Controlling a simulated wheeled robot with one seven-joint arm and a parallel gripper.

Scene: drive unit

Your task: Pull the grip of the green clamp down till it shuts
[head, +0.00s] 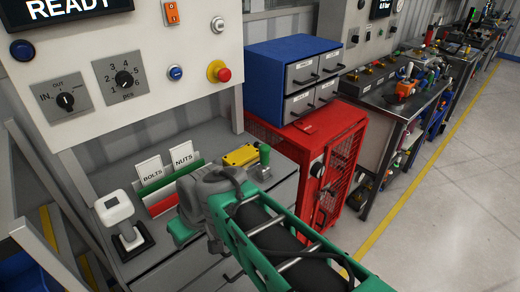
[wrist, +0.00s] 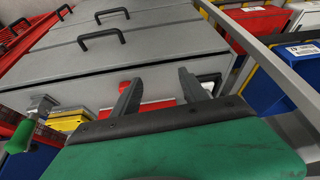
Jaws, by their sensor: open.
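The green clamp's grip (head: 264,154) stands upright on the bench in the head view, beside a yellow block (head: 241,155). In the head view the fingers are hidden.
A white-topped device (head: 119,217) and the BOLTS and NUTS holders (head: 165,185) stand on the bench near my arm. A red mesh cabinet (head: 325,170) with a blue drawer box (head: 270,85) is to the right. A control panel (head: 125,60) rises behind.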

